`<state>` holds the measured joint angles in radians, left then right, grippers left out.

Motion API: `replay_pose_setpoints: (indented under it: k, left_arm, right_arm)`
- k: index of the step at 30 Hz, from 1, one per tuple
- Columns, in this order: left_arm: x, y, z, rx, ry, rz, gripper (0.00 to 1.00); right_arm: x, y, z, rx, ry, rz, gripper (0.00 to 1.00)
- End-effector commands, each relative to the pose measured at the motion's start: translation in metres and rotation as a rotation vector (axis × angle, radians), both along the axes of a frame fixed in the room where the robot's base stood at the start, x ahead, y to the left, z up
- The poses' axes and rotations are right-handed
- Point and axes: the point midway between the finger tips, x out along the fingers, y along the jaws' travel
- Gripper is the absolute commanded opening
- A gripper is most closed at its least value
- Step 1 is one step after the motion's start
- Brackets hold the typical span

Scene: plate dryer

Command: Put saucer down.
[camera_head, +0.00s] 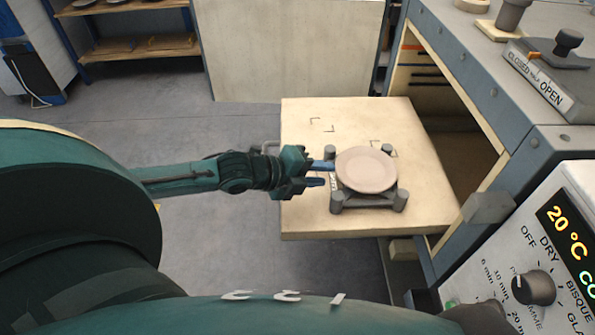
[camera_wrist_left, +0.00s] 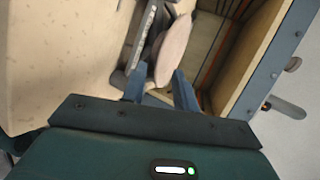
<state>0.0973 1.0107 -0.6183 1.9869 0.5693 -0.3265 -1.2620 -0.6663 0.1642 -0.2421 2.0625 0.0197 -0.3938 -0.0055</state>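The saucer (camera_head: 366,170) is a round, pale pinkish disc. It lies roughly level over a dark grey stand (camera_head: 368,201) with corner posts; whether it touches the stand everywhere is hard to tell. My left gripper (camera_head: 320,174) is at the saucer's left side, its two blue fingers apart. In the left wrist view the saucer (camera_wrist_left: 173,48) shows nearly edge-on, with its near rim between the spread fingers (camera_wrist_left: 160,84) and a visible gap on either side. The stand (camera_wrist_left: 139,42) runs alongside it. My right gripper is not in view.
The stand is on a pale board (camera_head: 300,215) with clear surface around it. To the right are the dryer's open front (camera_head: 455,140) and its control panel (camera_head: 560,245) with a knob. A shelf (camera_head: 130,47) stands at the back left.

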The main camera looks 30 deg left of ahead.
Motion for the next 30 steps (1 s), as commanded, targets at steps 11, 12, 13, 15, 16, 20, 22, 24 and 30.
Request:
replay_pose_setpoints:
  k: [11, 12, 13, 15, 16, 20, 22, 24, 30]
  left_arm:
    - [-0.047, 0.031, 0.027, 0.002, 0.005, 0.003, 0.29]
    - [-0.049, 0.032, 0.029, 0.002, 0.005, 0.002, 0.29]
    - [-0.050, 0.033, 0.030, 0.001, 0.003, 0.002, 0.29]
    - [-0.053, 0.035, 0.032, 0.001, 0.003, 0.000, 0.29]
    - [-0.054, 0.035, 0.033, 0.001, 0.003, 0.000, 0.29]
    - [-0.056, 0.036, 0.034, 0.001, 0.002, -0.001, 0.29]
    - [-0.056, 0.036, 0.035, 0.000, 0.001, -0.001, 0.29]
    - [-0.056, 0.036, 0.035, 0.000, 0.001, -0.001, 0.29]
    - [-0.056, 0.036, 0.035, 0.000, 0.001, -0.001, 0.29]
  right_arm:
    - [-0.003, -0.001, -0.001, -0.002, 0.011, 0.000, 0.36]
    - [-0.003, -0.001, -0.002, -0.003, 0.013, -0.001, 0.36]
    - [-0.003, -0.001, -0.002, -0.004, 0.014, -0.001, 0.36]
    - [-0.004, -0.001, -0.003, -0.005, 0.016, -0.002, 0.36]
    - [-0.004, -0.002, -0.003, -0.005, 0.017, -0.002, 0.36]
    - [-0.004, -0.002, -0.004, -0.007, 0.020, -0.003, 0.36]
    - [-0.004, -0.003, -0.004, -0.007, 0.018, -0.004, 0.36]
    - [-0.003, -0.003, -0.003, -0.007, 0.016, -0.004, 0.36]
    - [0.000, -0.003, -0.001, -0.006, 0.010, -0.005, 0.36]
